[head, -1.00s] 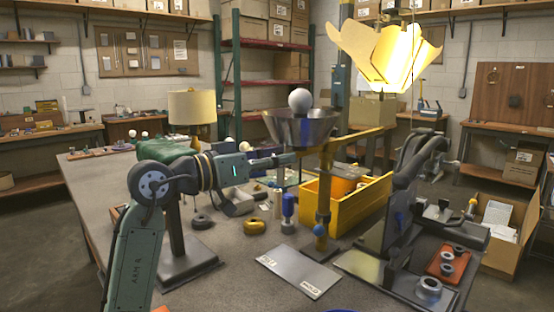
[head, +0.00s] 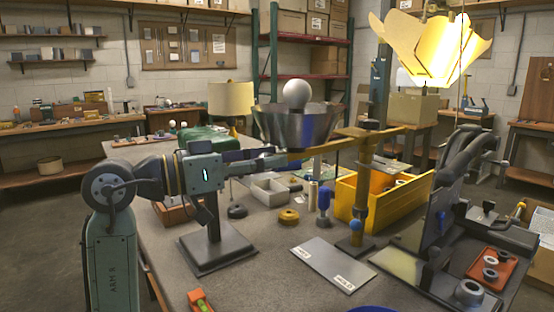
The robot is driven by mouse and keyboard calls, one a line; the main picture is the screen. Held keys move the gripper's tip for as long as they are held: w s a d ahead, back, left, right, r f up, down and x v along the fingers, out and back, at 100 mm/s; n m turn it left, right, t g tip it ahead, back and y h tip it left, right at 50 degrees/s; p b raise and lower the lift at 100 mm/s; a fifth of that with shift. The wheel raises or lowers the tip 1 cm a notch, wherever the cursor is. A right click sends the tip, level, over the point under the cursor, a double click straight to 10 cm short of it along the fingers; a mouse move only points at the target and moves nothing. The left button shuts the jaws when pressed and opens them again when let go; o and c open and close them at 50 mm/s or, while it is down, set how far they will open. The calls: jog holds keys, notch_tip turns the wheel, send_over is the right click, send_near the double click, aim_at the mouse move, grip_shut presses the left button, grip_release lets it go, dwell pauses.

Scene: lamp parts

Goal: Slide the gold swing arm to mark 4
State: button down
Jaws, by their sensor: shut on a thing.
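The gold swing arm (head: 335,146) is a long horizontal bar across an upright brass post (head: 362,190) with a blue knob (head: 355,226) low on it. A metal bowl-shaped shade (head: 296,127) with a white globe (head: 297,93) sits over the bar's left end. My gripper (head: 283,161) reaches in from the left, just under the shade, and is shut on the bar's left end. The fingertips are small and partly hidden there. No numbered mark can be read on the bar.
A yellow crate (head: 383,205) stands right behind the post. A labelled grey plate (head: 335,264), a gold ring (head: 289,217) and a blue-topped part (head: 324,200) lie near it. A dark stand (head: 213,248) is below my arm. A glowing petal lamp (head: 428,45) hangs at upper right.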

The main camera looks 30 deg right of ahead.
jog(key=c, duration=1.3)
grip_release()
jog(key=a, duration=0.4)
jog(key=w+a, duration=0.1)
jog(key=a, duration=0.7)
jog(key=shift+w, duration=0.2)
